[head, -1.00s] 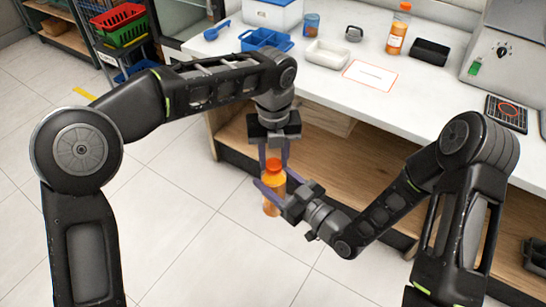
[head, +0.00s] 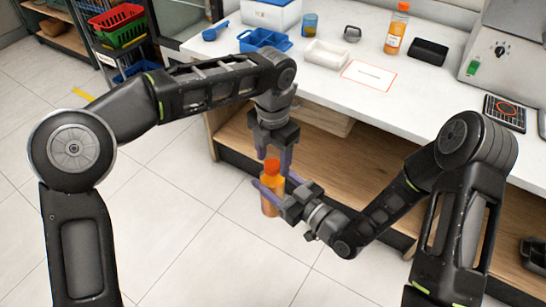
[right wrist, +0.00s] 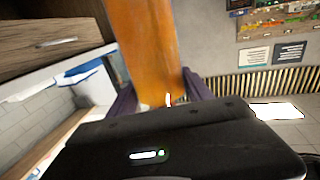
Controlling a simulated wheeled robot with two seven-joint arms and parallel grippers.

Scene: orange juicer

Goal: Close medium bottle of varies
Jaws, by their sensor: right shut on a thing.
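The medium bottle (head: 268,207), with orange contents, is held upright in the air in front of the counter. An orange-red cap (head: 272,167) sits on its top; how tightly it sits cannot be seen. My right gripper (head: 268,194) is shut on the bottle's body from the lower right. The right wrist view shows the orange bottle (right wrist: 145,45) between its purple fingers. My left gripper (head: 274,164) points down from above, its fingers spread on either side of the cap. A gap shows between them, and contact with the cap is not clear.
The white counter (head: 330,105) behind holds a larger orange bottle (head: 396,28), a blue divided tray (head: 264,39), a white tray (head: 326,53), a black tray (head: 428,51) and a blue cup (head: 310,23). The open shelf (head: 350,160) lies below.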

